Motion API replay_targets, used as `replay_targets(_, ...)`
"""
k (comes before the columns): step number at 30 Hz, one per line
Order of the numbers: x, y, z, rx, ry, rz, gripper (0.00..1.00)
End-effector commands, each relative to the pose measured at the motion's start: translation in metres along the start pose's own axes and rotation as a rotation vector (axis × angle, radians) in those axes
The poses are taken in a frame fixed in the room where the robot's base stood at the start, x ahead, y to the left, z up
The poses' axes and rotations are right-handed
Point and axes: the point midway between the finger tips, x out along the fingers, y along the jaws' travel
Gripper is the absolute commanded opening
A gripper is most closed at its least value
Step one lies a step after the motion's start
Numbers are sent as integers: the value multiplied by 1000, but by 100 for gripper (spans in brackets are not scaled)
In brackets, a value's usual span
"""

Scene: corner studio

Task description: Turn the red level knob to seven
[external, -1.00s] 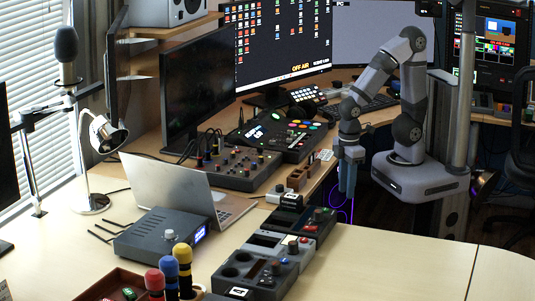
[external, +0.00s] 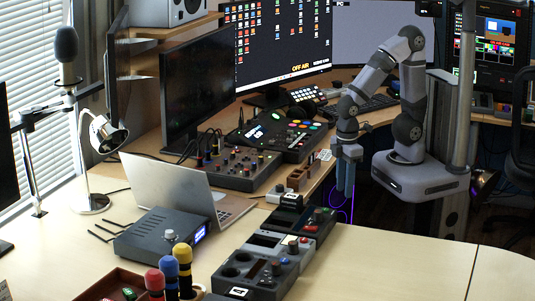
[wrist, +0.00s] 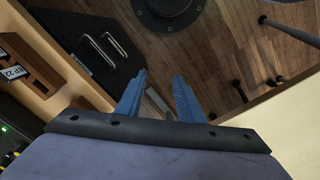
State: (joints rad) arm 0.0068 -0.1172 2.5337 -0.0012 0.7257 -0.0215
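No red knob shows there.
A laptop (external: 176,190), a grey box (external: 160,236) with a lit display and colored-top microphones (external: 183,262) stand left of the modules. A mixer (external: 240,168) lies farther back. The table's right side (external: 400,262) is clear. Floor (wrist: 215,55) shows below my gripper in the wrist view.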

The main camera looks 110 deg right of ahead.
Motion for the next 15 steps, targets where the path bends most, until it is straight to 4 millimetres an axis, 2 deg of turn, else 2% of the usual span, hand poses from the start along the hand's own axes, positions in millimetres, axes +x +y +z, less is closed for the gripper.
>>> replay_targets(5, -29, 11, -37, -66, 0, 0, 34)
replay_targets(11, -69, 40, -107, -216, -3, -1, 34)
replay_targets(15, -92, 70, -156, -335, -4, -2, 34)
